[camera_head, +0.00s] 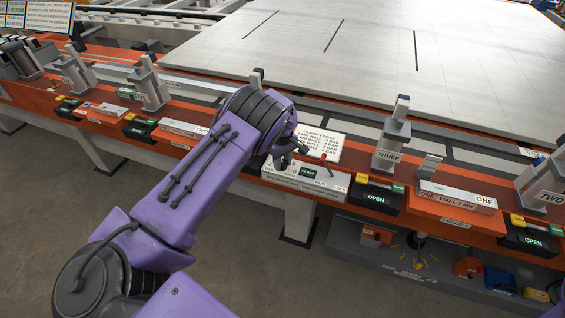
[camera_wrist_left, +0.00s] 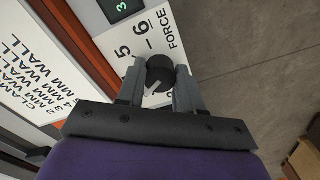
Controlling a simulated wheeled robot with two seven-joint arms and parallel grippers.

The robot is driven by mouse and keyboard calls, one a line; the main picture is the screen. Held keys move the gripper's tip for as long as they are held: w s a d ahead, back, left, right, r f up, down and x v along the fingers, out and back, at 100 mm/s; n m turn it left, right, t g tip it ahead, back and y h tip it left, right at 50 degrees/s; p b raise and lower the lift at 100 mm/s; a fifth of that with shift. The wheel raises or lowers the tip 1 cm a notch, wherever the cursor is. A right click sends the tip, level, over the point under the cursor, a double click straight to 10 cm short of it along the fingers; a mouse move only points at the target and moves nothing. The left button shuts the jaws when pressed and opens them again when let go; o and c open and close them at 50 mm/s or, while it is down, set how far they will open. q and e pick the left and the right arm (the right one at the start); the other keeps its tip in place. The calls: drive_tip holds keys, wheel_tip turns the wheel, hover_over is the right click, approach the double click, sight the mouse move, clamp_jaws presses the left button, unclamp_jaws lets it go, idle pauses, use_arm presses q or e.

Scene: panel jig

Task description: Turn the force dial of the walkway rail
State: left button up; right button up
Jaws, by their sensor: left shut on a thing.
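The force dial (camera_wrist_left: 160,72) is a round black knob with a pale pointer mark, on a white plate (camera_wrist_left: 150,32) lettered FORCE with the numbers 5 and 6 showing. My left gripper (camera_wrist_left: 160,84) has its two grey fingers on either side of the knob, closed on it. In the head view my left gripper (camera_head: 284,158) reaches down to the white control box (camera_head: 322,185) on the orange rail, and the arm and gripper mostly hide the dial there. A small green-lit display (camera_head: 308,172) sits beside the dial. My right gripper is not in view.
A clamp-force chart (camera_head: 322,144) stands behind the box, with a red-handled lever (camera_head: 323,158) close by. Grey clamp post THREE (camera_head: 390,150) and a black OPEN box (camera_head: 377,197) are to the right. A large pale panel (camera_head: 400,45) lies behind the orange rail (camera_head: 430,215).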

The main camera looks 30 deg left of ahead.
use_arm(q)
drive_tip(key=m, duration=0.3)
drive_tip(key=shift+f+m+b, duration=0.1)
drive_tip(key=shift+m+b, duration=0.2)
drive_tip(key=shift+b, duration=0.1)
drive_tip(key=m, duration=0.3)
drive_tip(key=shift+s+m+b, duration=0.1)
drive_tip(key=shift+m+b, duration=0.2)
drive_tip(key=shift+b, duration=0.05)
drive_tip(key=m, duration=0.3)
drive_tip(key=shift+m, duration=0.3)
drive_tip(key=shift+m+b, duration=0.5)
drive_tip(key=shift+m, duration=1.4)
drive_tip(key=o, duration=1)
drive_tip(key=shift+o, duration=0.2)
drive_tip(key=shift+a, duration=0.1)
